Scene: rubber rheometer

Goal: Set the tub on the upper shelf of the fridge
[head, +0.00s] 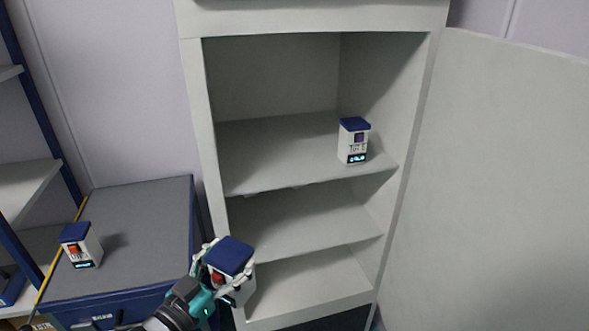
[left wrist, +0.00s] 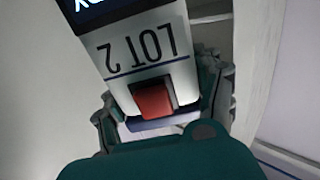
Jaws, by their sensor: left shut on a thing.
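The tub (head: 234,258) is white with a blue lid and a red patch. My left gripper (head: 222,274) is shut on it and holds it in front of the fridge's lower left side. In the left wrist view the tub (left wrist: 140,55) shows the print "LOT 2" upside down and a red block, between the fingers of my left gripper (left wrist: 158,105). The fridge (head: 195,120) stands open. Its upper shelf (head: 275,150) carries another white tub with a blue lid (head: 353,142) near the right front; the left and middle of that shelf are bare. My right gripper is not in view.
The open fridge door (head: 510,170) fills the right side. A grey-topped blue bench (head: 140,220) stands at left with another blue-lidded tub (head: 81,246) on it. A blue rack (head: 40,110) stands at far left. The lower fridge shelves (head: 300,225) look empty.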

